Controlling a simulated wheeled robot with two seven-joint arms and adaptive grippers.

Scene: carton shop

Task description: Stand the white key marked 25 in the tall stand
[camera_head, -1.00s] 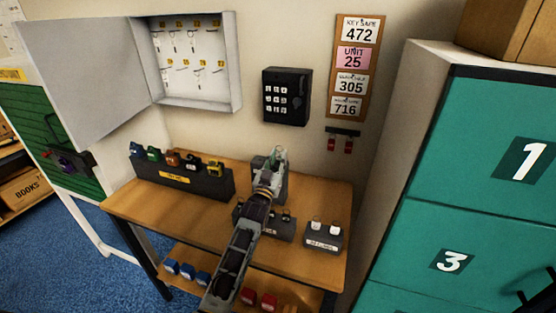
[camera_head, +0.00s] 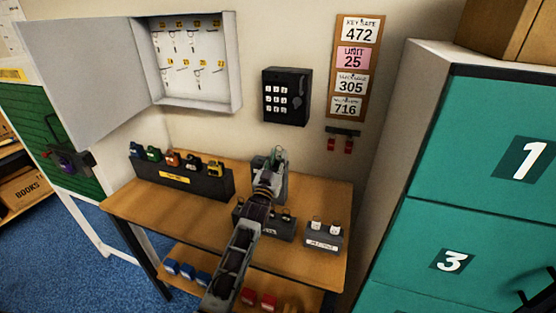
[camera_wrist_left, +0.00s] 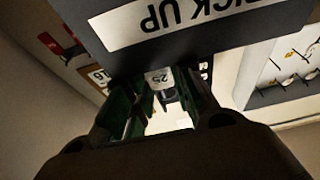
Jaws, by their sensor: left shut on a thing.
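My left gripper (camera_head: 273,160) is at the tall dark grey stand (camera_head: 283,187) at the back of the desk, and its arm hides much of that stand. The left wrist view shows the gripper (camera_wrist_left: 160,105) shut on the white key marked 25 (camera_wrist_left: 159,79), whose number appears upside down. The stand's face with a white "PICK UP" label (camera_wrist_left: 180,20) is close beside the key in that view. I cannot tell whether the key touches the stand or sits in it. My right gripper is not in view.
Low grey blocks (camera_head: 323,243) stand at the front right. The open key cabinet (camera_head: 237,60), keypad box (camera_head: 287,97) and number board (camera_head: 352,68) are on the wall. Teal drawers (camera_head: 470,210) stand at right.

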